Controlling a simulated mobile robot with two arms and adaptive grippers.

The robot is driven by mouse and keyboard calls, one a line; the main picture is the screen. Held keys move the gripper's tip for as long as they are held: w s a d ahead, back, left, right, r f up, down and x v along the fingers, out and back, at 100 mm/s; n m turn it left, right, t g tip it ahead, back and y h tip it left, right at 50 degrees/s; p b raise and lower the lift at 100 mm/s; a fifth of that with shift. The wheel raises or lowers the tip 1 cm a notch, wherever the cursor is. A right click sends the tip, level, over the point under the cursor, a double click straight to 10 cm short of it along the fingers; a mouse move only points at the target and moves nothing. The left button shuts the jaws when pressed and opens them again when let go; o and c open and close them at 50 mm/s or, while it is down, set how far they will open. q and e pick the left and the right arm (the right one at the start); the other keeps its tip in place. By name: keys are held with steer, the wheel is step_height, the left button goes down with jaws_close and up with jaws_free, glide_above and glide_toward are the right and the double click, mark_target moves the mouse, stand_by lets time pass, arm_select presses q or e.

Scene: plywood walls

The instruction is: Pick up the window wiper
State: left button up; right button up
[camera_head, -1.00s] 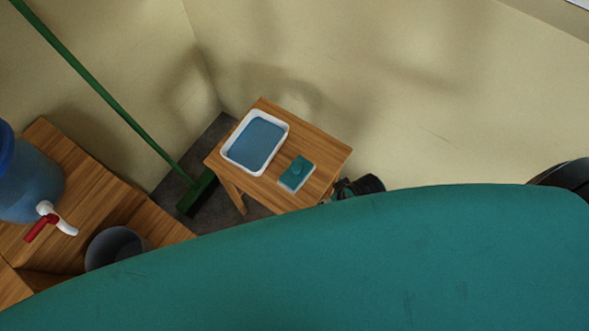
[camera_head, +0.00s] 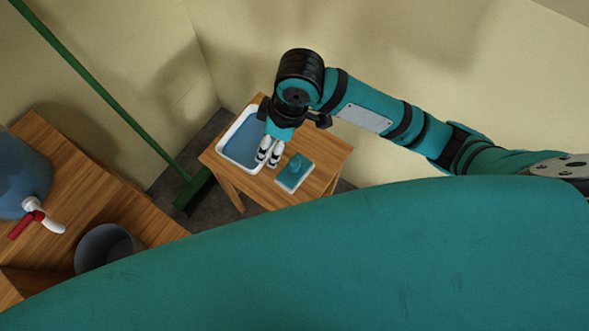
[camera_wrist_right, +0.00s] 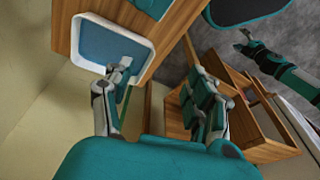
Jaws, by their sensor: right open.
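The window wiper appears to be the small teal block with a raised knob-like grip and a pale edge (camera_head: 294,173), lying on the wooden stool (camera_head: 325,150). A teal piece at the top edge of the right wrist view (camera_wrist_right: 152,8) looks like part of it. My right gripper (camera_head: 268,157) is above the stool, over the right edge of the tray and just left of the wiper, apart from it. In the right wrist view its fingers (camera_wrist_right: 155,82) are spread with nothing between them. My left gripper (camera_wrist_right: 245,42) shows small in that view; its jaws are unclear.
A white tray with a blue inside (camera_head: 225,150) lies left of the wiper. A green broom (camera_head: 110,97) leans beside the stool. A wooden bench (camera_head: 95,180) with a blue water container (camera_head: 20,180) and a grey bucket (camera_head: 103,246) stands left. Walls are close behind.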

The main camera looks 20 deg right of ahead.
step_height(320, 180, up, 2)
steer(key=h, duration=0.2)
glide_above(295, 161)
steer(key=g, duration=0.1)
steer(key=shift+n+h, duration=0.3)
steer(key=shift+n, duration=0.1)
steer(key=f, duration=0.5)
steer(key=f+b, duration=0.1)
steer(key=f, duration=0.5)
steer(key=shift+w+d+f, duration=0.1)
steer(key=shift+w+f, duration=0.1)
steer(key=f, duration=0.4)
steer(key=shift+s+f, duration=0.15)
steer(key=shift+s, duration=0.15)
steer(key=shift+f, duration=0.45)
jaws_close()
